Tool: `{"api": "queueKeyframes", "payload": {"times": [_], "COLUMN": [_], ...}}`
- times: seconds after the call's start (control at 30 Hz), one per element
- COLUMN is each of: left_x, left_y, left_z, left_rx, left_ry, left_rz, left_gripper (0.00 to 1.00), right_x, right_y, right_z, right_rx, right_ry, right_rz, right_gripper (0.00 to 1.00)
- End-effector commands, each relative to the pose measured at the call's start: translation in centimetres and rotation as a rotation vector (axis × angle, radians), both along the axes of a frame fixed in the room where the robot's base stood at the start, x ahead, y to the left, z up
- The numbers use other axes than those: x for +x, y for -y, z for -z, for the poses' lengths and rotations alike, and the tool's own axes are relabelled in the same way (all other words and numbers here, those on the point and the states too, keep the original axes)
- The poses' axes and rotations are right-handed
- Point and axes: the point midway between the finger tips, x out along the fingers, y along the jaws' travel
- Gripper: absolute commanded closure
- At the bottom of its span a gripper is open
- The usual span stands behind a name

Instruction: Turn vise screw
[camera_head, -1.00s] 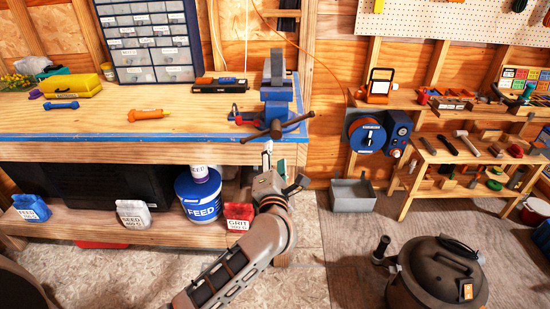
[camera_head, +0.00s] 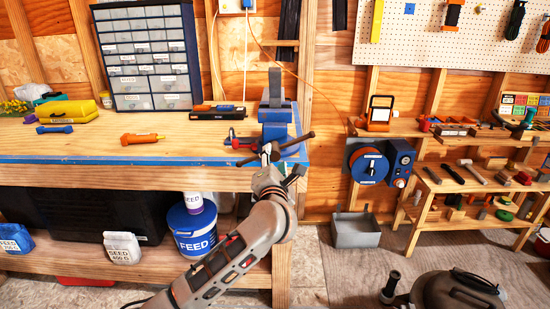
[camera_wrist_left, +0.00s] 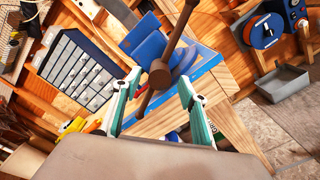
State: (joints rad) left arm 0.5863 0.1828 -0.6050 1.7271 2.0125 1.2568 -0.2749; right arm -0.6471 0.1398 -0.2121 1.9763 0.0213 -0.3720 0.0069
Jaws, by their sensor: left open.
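The blue vise (camera_head: 276,116) stands at the right end of the workbench, and part of it shows in the left wrist view (camera_wrist_left: 150,47). Its screw has a round brown hub (camera_wrist_left: 160,74) crossed by a brown handle bar (camera_wrist_left: 180,28). In the head view the bar (camera_head: 297,144) slants up to the right. My left gripper (camera_head: 266,155) is open just in front of the screw. In the left wrist view its two teal fingers (camera_wrist_left: 159,84) stand on either side of the hub and the lower bar; I cannot tell whether they touch. My right gripper is out of view.
The wooden workbench (camera_head: 190,178) has a blue front edge. A red and blue tool (camera_head: 238,143) lies left of the vise, and a screwdriver-like orange tool (camera_head: 142,138) farther left. A blue feed bucket (camera_head: 190,232) is on the shelf below. A grey bin (camera_head: 357,231) stands right on the floor.

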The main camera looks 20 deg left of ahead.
Motion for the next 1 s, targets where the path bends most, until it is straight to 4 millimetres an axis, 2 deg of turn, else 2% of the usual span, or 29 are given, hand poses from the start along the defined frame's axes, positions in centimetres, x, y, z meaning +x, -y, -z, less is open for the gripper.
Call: {"api": "queueKeyframes", "payload": {"times": [0.2,0.57,0.7,0.87,1.0], "left_x": [2.3,2.8,2.8,2.8,2.8], "left_y": [-0.7,-0.8,-0.8,-0.8,-0.8], "left_z": [0.0,0.1,0.1,0.1,-0.3], "left_rx": [0.001,0.000,0.000,0.001,0.023], "left_ry": [0.000,-0.001,-0.001,-0.001,-0.005], "left_rz": [-0.001,0.001,0.001,0.001,0.000], "left_gripper": [0.57,0.57,0.94,0.95,0.95], "right_x": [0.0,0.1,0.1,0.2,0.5], "right_y": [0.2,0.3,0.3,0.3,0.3], "right_z": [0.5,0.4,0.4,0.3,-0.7], "right_rx": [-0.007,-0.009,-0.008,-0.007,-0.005], "right_ry": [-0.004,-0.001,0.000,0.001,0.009], "right_rz": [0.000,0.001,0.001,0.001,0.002], "right_gripper": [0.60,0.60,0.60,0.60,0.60]}}
